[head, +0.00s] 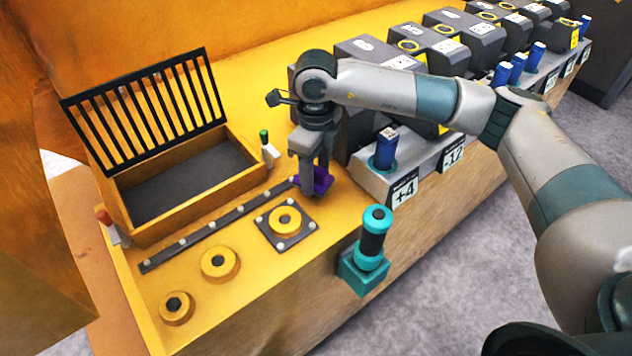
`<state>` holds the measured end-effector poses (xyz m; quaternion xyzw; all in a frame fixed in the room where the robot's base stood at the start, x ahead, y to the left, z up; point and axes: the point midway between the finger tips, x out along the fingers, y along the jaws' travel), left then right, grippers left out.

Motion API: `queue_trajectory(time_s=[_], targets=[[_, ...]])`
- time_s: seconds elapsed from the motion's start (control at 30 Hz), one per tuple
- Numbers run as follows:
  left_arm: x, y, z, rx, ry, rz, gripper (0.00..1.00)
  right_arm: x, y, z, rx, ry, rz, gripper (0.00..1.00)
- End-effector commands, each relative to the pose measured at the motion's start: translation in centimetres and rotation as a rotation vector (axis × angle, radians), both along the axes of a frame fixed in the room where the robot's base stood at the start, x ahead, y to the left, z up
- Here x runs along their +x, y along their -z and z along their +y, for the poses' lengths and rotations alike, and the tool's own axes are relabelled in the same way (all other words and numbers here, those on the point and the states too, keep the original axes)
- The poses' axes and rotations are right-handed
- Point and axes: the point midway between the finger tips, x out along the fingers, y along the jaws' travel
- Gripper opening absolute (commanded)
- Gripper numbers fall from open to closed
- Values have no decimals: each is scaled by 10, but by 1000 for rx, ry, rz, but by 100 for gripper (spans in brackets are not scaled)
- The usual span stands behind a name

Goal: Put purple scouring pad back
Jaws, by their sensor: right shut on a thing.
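The purple scouring pad (322,182) is at my right gripper (314,190), low over the yellow bench top, just behind the dark square plate. The right gripper points down and is shut on the pad; its fingers hide part of it. I cannot tell whether the pad touches the bench. My left gripper is not in view.
An open tray (205,205) with a black slatted rack (150,112) stands at the left. Yellow round castings (220,262) and a dark strip (215,225) lie in front. A teal-handled tool (372,240) hangs at the front edge. Grey machines (375,60) line the right.

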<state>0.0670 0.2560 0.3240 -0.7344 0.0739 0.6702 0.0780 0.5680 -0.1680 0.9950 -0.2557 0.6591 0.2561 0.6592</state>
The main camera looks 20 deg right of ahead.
Motion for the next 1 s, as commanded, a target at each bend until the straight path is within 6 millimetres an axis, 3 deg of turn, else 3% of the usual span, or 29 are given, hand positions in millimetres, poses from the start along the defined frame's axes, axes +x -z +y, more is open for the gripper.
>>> queue_trajectory(time_s=[0.33,0.8,0.83,0.87,0.9,1.0], targets=[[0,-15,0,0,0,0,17,-1,33,0,-1,0,2,25],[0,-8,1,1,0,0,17,0,40,0,-1,-1,1,25],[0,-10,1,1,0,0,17,0,38,0,-1,-1,1,54],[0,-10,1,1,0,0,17,-1,38,0,-1,-1,1,61],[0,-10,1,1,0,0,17,-1,38,0,-1,-1,1,65],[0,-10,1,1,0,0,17,-1,38,0,-1,-1,1,65]])
